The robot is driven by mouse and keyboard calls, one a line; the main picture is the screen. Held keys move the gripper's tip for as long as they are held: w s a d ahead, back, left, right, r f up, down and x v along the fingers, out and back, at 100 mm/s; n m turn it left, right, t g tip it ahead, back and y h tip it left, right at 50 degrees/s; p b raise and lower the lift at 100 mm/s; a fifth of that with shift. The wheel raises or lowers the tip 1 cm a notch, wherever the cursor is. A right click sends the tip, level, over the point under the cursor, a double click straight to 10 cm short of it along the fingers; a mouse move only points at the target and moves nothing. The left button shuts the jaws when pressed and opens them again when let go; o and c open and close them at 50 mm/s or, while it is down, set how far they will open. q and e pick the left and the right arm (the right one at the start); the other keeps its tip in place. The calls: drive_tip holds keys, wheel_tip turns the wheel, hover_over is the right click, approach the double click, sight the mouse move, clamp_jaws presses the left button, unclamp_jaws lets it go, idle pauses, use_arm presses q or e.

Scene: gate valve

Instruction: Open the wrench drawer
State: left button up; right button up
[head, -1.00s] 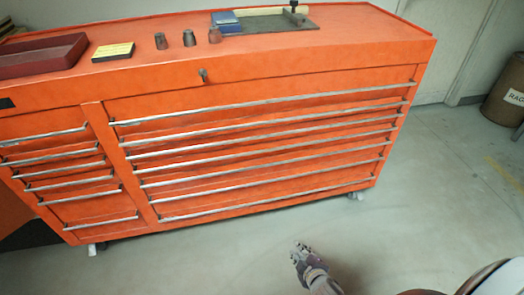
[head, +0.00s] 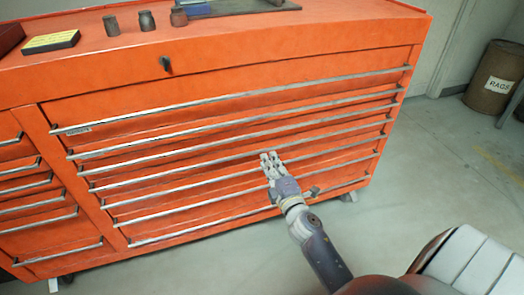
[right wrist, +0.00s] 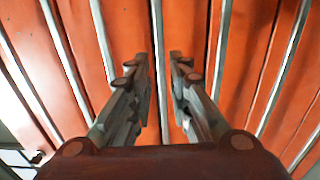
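The orange tool chest (head: 240,50) has a wide bank of drawers with long silver handles, and all of them look shut. The top wide drawer (head: 240,105) has a small label near its left end, too small to read, so I cannot tell which is the wrench drawer. My right gripper (head: 268,158) is in front of the middle of the wide bank, close to the handles. In the right wrist view the right gripper (right wrist: 160,58) is open. One silver handle (right wrist: 157,25) runs between its fingertips; I cannot tell whether they touch it. My left gripper is not in view.
A narrower drawer bank (head: 45,210) is at the left. Several small items, including a dark cylinder (head: 147,20) and a yellow-topped box (head: 52,41), stand on the chest top. A rag bin (head: 493,80) stands at the far right. The floor (head: 430,160) to the right is clear.

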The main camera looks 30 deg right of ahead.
sight(264, 151)
drive_tip(key=x, duration=0.5)
drive_tip(key=shift+w+d, duration=0.1)
drive_tip(key=shift+w, duration=0.15)
drive_tip(key=shift+w+d, duration=0.15)
drive_tip(key=shift+w, duration=0.35)
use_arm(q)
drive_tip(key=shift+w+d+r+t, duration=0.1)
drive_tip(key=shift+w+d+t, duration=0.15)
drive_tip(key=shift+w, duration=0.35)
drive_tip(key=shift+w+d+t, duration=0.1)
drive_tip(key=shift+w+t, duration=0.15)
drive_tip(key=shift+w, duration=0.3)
use_arm(e)
clamp_jaws()
